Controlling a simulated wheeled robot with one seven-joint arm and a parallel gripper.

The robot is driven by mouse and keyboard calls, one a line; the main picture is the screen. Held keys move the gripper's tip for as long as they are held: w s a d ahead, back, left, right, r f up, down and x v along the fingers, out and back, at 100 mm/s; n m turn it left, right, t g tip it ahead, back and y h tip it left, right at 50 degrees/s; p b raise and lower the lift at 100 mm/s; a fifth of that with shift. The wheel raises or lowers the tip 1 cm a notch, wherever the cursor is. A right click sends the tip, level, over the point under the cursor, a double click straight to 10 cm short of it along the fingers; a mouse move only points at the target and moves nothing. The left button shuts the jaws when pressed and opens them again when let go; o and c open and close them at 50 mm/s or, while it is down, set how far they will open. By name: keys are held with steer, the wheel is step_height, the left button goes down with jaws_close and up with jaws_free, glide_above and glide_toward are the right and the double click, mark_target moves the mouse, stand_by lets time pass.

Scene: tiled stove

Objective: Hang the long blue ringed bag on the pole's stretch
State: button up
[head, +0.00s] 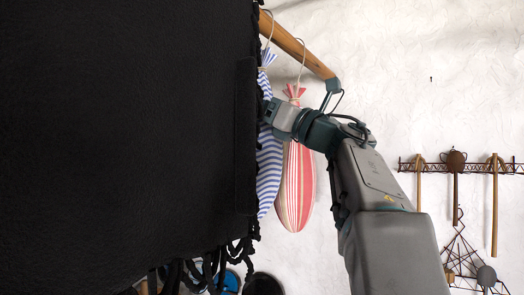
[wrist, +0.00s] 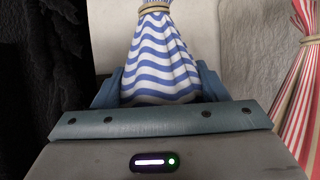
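The blue-and-white striped bag (head: 268,172) hangs long and upright, partly behind the black cloth in the head view. Its tied neck shows in the wrist view (wrist: 158,12). My gripper (head: 268,112) is at its upper part, below the neck. In the wrist view the bag's body (wrist: 160,62) fills the gap between my fingers, which press against both sides. The bag's thin ring (head: 271,35) rises to the wooden pole (head: 300,48) and crosses it near the cloth's edge. I cannot tell whether it fully encircles the pole.
A red-striped bag (head: 296,190) hangs from the pole by its own ring, close right of the blue one. A large black fringed cloth (head: 130,130) covers the left. A wall rack (head: 430,167) with hanging utensils is at the right.

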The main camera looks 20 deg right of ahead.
mark_target(266, 85)
steer(key=c, duration=0.5)
steer(key=o, duration=0.4)
steer(key=shift+s+r, duration=0.1)
steer(key=shift+r, duration=0.05)
steer(key=c, duration=0.6)
steer(key=shift+r+p, duration=1.35)
steer(key=shift+r, duration=0.45)
steer(key=shift+d, duration=0.1)
steer(key=s+d+b, duration=0.1)
steer(key=s+d, duration=0.2)
steer(key=s, duration=0.2)
steer(key=shift+s+d, duration=0.35)
steer(key=shift+s, duration=0.05)
steer(key=shift+f, duration=0.1)
